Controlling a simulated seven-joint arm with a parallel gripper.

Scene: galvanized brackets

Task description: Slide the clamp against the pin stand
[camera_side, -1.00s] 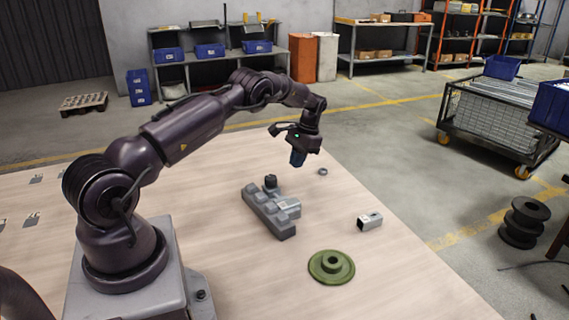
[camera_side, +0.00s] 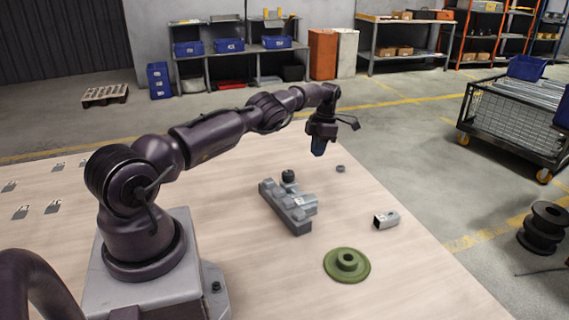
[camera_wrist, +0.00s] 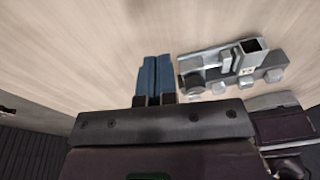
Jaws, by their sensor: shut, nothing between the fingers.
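In the side view, a long grey block with a row of raised stubs, which I take for the pin stand (camera_side: 277,202), lies on the pale table. A light metal piece with a white label, which I take for the clamp (camera_side: 304,204), lies along its right side. The two also show close together at the right of the wrist view. I cannot tell whether they touch. A dark round knob (camera_side: 288,176) stands at their far end. My gripper (camera_side: 318,152) is above the table behind them, pointing down, with its blue fingers (camera_wrist: 155,78) shut and empty.
A square metal tube (camera_side: 385,220) lies to the right. The table between these is clear.

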